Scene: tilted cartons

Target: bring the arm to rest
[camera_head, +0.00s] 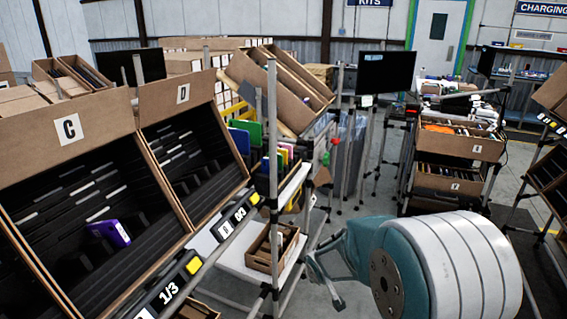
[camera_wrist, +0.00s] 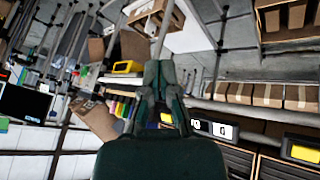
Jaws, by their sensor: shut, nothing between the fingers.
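My gripper (camera_wrist: 160,72) shows in the wrist view, its teal fingers together with nothing between them. It is in front of the rack and shelves, apart from any visible object. In the head view my teal and white arm fills the lower right, with its thinner teal end part over the floor to the right of the rack. The fingertips are hard to make out there. Tilted carton C (camera_head: 40,128) stands at the left with a purple item (camera_head: 110,233) inside. Tilted carton D (camera_head: 207,95) beside it looks empty.
A metal rack post (camera_head: 272,150) and a white shelf (camera_head: 240,262) with a small carton (camera_head: 270,250) stand left of my arm. A black screen (camera_head: 385,72) is behind. A cart with cartons (camera_head: 447,146) stands at the right back. Grey floor shows between.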

